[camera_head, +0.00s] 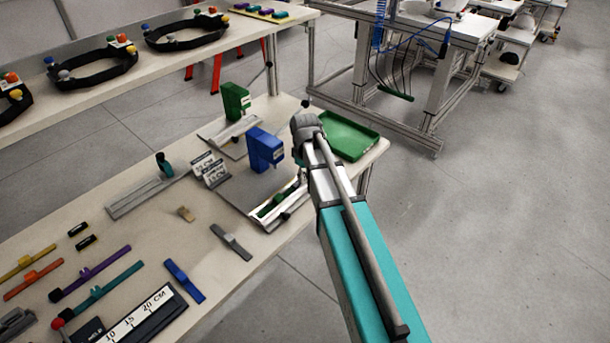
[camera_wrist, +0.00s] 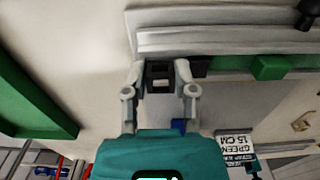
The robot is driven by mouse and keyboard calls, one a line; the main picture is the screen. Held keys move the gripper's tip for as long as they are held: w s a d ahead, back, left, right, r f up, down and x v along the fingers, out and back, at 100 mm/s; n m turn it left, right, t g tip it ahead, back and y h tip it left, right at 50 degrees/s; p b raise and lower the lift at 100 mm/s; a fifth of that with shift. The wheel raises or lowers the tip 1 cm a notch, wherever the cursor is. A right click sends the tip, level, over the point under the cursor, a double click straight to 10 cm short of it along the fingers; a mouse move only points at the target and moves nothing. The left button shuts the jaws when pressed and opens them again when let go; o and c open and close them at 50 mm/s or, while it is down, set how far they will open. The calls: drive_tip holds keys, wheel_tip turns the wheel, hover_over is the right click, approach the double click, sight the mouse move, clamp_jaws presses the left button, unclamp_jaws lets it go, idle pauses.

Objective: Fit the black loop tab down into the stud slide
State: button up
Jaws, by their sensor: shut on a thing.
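My gripper (camera_wrist: 160,78) is shut on the black loop tab (camera_wrist: 160,72), a small dark piece with a square opening, in the wrist view. The tab is at the near edge of a pale ridged fixture (camera_wrist: 225,38). A dark strip with a green block (camera_wrist: 269,67) runs right from the tab; whether they touch is unclear. I cannot clearly pick out the stud slide. In the head view the pale plate (camera_head: 240,196) carries a rail with a green piece (camera_head: 272,206) in front of a blue press (camera_head: 264,149). There my arm hides the fingertips.
A green tray (camera_head: 347,135) lies on the bench right of the press; its edge shows at left in the wrist view (camera_wrist: 30,100). A green press (camera_head: 235,101) stands behind. Several coloured strips and a ruler block (camera_head: 135,320) lie at front left. Bench between them has clear patches.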

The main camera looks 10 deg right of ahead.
drive_tip(key=shift+f+b, duration=0.35)
drive_tip(key=shift+f, duration=0.05)
drive_tip(key=o, duration=0.9)
drive_tip(key=shift+s+r, duration=0.1)
drive_tip(key=s+r+m+p, duration=0.2)
drive_tip(key=s+m+p, duration=0.1)
drive_tip(key=s, duration=0.5)
drive_tip(key=s+r+m+p, duration=0.3)
drive_tip(key=s+m, duration=0.1)
drive_tip(key=s, duration=0.3)
drive_tip(key=shift+s+r, duration=0.35)
drive_tip(key=shift+s, duration=0.05)
